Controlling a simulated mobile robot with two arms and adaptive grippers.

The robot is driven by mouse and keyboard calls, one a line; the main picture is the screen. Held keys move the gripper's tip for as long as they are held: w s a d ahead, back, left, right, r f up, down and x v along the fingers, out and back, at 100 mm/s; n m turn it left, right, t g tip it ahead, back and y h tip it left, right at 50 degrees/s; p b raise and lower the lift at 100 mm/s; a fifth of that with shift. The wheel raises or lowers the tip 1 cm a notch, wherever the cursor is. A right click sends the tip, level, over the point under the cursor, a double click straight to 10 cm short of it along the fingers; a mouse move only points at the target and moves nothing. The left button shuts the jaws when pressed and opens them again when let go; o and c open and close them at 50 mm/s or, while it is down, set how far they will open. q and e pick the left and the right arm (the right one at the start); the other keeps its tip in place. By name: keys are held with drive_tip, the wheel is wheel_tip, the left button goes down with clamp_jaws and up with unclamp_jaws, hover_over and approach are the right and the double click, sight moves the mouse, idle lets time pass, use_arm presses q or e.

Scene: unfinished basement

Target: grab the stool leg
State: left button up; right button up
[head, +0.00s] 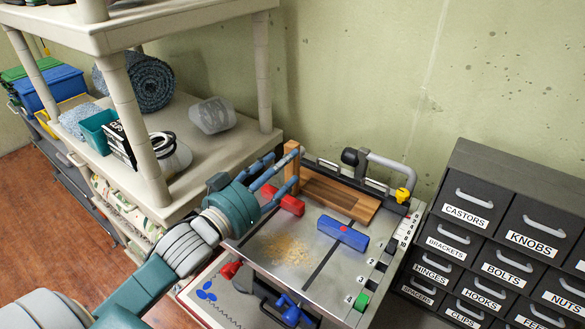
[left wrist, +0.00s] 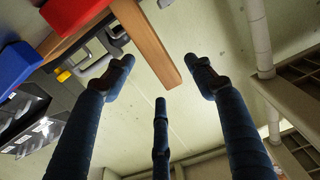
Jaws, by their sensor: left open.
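The stool leg appears to be the upright light-brown wooden post (head: 292,158) at the left end of a darker wooden board (head: 345,197) on the metal worktable (head: 318,284). In the left wrist view, the post (left wrist: 150,45) reaches in from the top and its end lies between the spread fingers. My left gripper (head: 284,169) is open, with its blue fingers beside and around the post. I cannot tell whether any finger touches it. The left wrist view also shows the open fingers (left wrist: 159,66). My right gripper is not in view.
A red block (head: 283,199) and a blue block (head: 341,233) lie on the worktable near sawdust (head: 284,250). A grey clamp-like tool (head: 380,165) stands at the back. A beige shelf (head: 222,140) is close on the left, and labelled drawers (head: 500,235) stand on the right.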

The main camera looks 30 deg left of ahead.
use_arm(q)
drive_tip(key=w, duration=0.1)
drive_tip(key=w+p, duration=0.1)
drive_tip(key=w, duration=0.1)
drive_tip(key=w+d+p, duration=0.1)
drive_tip(key=w, duration=0.1)
drive_tip(key=shift+w, duration=0.1)
drive_tip(key=shift+r, duration=0.1)
drive_tip(key=shift+c, duration=0.2)
drive_tip(key=c, duration=1.2)
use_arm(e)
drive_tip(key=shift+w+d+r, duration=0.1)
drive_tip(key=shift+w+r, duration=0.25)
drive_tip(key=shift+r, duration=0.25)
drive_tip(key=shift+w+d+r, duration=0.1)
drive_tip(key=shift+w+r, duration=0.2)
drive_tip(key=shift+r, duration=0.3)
